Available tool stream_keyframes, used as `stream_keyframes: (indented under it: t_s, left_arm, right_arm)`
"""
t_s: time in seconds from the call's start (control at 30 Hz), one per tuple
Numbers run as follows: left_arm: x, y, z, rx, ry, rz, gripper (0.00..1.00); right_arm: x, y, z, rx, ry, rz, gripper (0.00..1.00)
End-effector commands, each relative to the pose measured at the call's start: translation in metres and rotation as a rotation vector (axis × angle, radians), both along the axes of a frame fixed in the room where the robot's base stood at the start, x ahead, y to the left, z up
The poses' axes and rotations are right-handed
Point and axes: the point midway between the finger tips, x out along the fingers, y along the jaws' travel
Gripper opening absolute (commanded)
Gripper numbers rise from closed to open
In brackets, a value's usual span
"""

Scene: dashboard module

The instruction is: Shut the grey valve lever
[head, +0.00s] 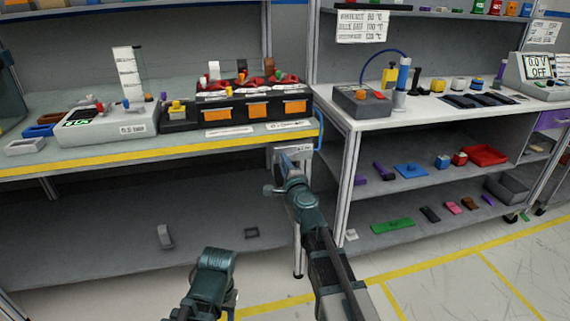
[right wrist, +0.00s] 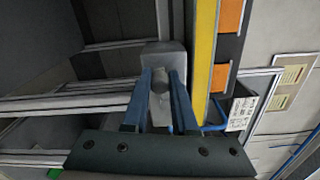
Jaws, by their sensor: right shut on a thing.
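The grey valve lever (right wrist: 160,98) shows in the right wrist view as a grey bar between the fingers of my right gripper (right wrist: 162,78). It joins a light grey valve body (right wrist: 164,56) at the fingertips. In the head view my right gripper (head: 289,162) is at the grey valve housing (head: 279,155), below the front right corner of the left bench. The gripper is shut on the lever; the fingers and wrist hide most of it in the head view.
The left bench has a yellow front edge (head: 130,158) just above the valve. A black unit with orange panels (head: 258,110) stands on it. A blue tube (head: 320,130) and the right shelf's post (head: 350,185) are close on the right.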

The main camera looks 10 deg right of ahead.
Motion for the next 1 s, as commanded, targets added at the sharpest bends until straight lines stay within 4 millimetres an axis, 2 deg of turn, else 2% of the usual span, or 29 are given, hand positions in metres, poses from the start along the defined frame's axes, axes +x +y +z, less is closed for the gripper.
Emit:
stream_keyframes:
  t_s: [0.33, 0.87, 0.9, 1.0]
  left_arm:
    - [-0.0001, -0.0002, 0.0064, -0.001, 0.0, 0.0, 0.5]
    - [-0.0001, -0.0003, 0.007, -0.001, 0.0, 0.0, 0.5]
    - [-0.0001, -0.0003, 0.007, -0.001, 0.0, 0.0, 0.5]
    - [-0.0001, -0.0003, 0.007, -0.001, 0.0, 0.0, 0.5]
  right_arm:
    - [-0.0002, -0.0003, 0.0066, 0.124, 0.004, -0.002, 0.0]
    - [-0.0002, -0.0005, 0.007, 0.146, 0.004, -0.002, 0.0]
    - [-0.0002, -0.0005, 0.0071, 0.146, 0.004, -0.002, 0.28]
    - [-0.0002, -0.0004, 0.007, 0.146, 0.004, -0.002, 0.46]
